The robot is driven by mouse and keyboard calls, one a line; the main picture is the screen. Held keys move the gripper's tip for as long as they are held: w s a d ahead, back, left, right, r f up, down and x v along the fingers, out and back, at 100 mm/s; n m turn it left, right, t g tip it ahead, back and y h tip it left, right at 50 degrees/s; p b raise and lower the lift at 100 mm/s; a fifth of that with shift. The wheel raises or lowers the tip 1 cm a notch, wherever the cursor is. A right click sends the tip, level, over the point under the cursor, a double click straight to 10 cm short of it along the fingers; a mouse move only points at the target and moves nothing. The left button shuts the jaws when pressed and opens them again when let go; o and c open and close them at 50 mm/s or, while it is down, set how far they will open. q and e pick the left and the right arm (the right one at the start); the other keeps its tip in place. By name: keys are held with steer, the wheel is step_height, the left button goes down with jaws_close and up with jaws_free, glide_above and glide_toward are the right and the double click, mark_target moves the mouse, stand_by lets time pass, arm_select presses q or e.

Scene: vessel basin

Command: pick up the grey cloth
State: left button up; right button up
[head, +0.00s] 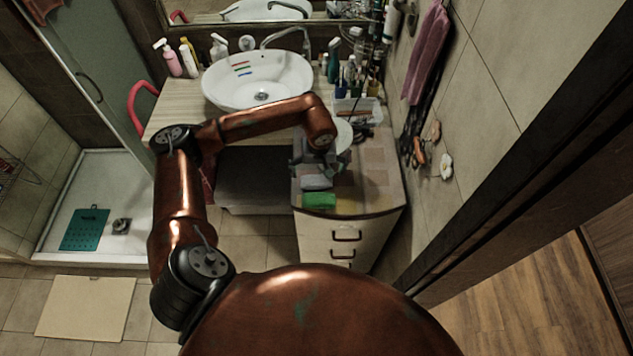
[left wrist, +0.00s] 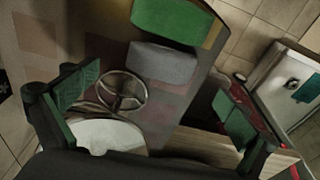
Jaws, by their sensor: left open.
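The grey cloth (head: 317,182) is a small folded block lying on the counter top above the drawers, just behind a green block (head: 319,200). In the left wrist view the grey cloth (left wrist: 163,63) lies flat beside the green block (left wrist: 172,20), near the counter edge. My left gripper (head: 314,160) is just behind the cloth in the head view, pointing down over the counter. In the left wrist view its two green-padded fingers (left wrist: 155,102) are spread wide, with the cloth beyond the space between them and untouched. My right gripper is not in view.
A round spoked metal piece (left wrist: 123,90) and a white round object (left wrist: 110,135) sit close to the fingers. The white basin (head: 258,82) stands behind, left of a clear bin (head: 358,108). The counter right of the cloth is bare.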

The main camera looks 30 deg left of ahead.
mark_target(317, 180)
arm_select(q)
steer(key=f, duration=0.2)
steer(key=f+p, duration=0.1)
steer(key=f, duration=0.1)
steer(key=w+a+f+p, duration=0.1)
steer(key=f, duration=0.1)
steer(key=shift+a, duration=0.1)
steer(key=shift+w+f, duration=0.1)
steer(key=shift+f, duration=0.45)
steer(key=shift+c, duration=0.6)
steer(key=c, duration=0.9)
steer(key=shift+r, duration=0.15)
